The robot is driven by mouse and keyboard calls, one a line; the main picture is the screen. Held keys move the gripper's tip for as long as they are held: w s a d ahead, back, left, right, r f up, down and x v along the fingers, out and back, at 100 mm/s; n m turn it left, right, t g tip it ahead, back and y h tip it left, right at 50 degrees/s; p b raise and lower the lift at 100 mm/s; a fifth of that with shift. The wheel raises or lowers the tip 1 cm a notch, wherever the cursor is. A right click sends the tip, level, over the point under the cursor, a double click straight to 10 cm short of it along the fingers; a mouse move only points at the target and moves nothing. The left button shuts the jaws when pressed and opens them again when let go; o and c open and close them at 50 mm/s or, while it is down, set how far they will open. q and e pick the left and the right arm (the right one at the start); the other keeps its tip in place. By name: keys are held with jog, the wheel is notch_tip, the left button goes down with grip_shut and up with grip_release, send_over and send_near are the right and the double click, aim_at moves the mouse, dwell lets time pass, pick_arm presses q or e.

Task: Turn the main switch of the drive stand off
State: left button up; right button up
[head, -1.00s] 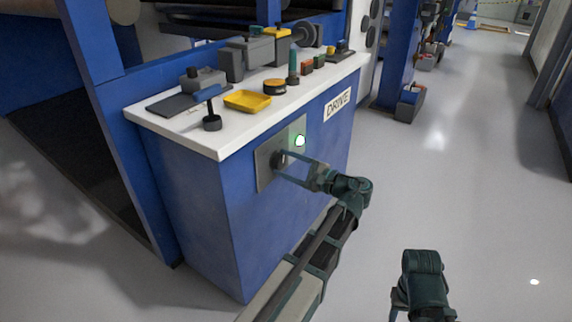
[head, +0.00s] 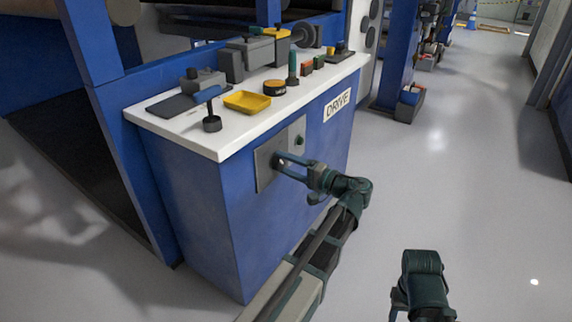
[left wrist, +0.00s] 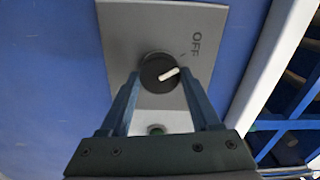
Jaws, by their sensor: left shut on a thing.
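The drive stand (head: 215,215) is a blue cabinet with a white top and a DRIVE label (head: 338,104). Its grey switch plate (head: 266,165) carries the main switch, a round black knob (left wrist: 152,64) with a white pointer. In the left wrist view the pointer aims right and slightly up, on the side of the OFF lettering (left wrist: 196,44), a little below its tick mark. My left gripper (head: 280,162) is shut on the knob, one finger on each side. The round lamp (head: 299,141) on the plate is dark green and unlit. My right gripper's fingers are not visible.
A blue machine frame stands behind at left. The grey floor at right is open.

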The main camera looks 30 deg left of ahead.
pick_arm(q)
jog(key=shift+n, duration=0.3)
jog(key=o, duration=1.4)
jog(key=d, duration=0.9)
jog(key=s+d, duration=0.1)
jog(key=d, duration=0.4)
jog(key=shift+s, duration=0.1)
